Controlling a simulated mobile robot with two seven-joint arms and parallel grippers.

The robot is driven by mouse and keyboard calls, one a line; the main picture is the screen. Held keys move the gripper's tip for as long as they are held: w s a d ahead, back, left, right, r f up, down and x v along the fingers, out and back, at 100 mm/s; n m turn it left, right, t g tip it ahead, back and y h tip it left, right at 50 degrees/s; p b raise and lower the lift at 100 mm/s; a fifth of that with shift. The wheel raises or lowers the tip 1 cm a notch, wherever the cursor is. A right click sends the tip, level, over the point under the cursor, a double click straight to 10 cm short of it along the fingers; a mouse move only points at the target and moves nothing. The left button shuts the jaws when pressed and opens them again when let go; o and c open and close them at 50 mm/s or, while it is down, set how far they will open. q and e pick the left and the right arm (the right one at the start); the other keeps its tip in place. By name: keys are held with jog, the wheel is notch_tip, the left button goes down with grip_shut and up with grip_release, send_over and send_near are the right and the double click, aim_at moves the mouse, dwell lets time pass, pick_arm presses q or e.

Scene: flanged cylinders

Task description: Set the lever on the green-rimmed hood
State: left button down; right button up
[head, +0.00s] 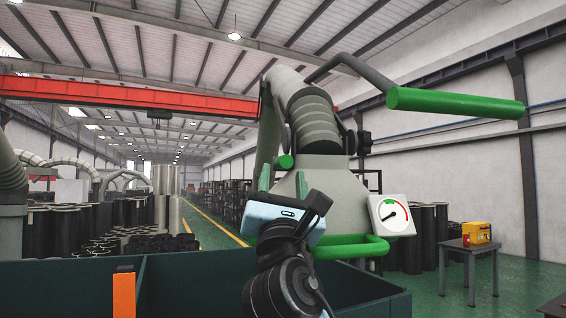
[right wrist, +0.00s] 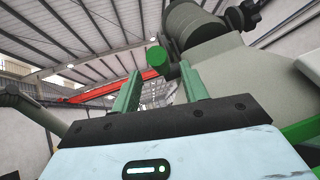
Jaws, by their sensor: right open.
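The grey hood (head: 330,186) hangs in the middle of the head view from a ribbed duct arm, with a green rim (head: 350,248) along its bottom. A small lever with a green cylindrical end (head: 284,161) sticks out at the hood's upper left. My right gripper (head: 283,177) is open just in front of the hood, below the lever end. In the right wrist view, the lever's green end (right wrist: 158,62) appears between and beyond the tips of the open right gripper (right wrist: 158,75). I see no contact. My left gripper is not in view.
A dial gauge (head: 391,214) sits at the hood's right. A long green handle bar (head: 455,104) reaches out above right. Dark green bin walls (head: 200,278) stand below. A small table (head: 468,246) with a yellow box (head: 477,232) stands at right.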

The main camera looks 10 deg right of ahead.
jog(key=shift+x, duration=2.55)
grip_shut()
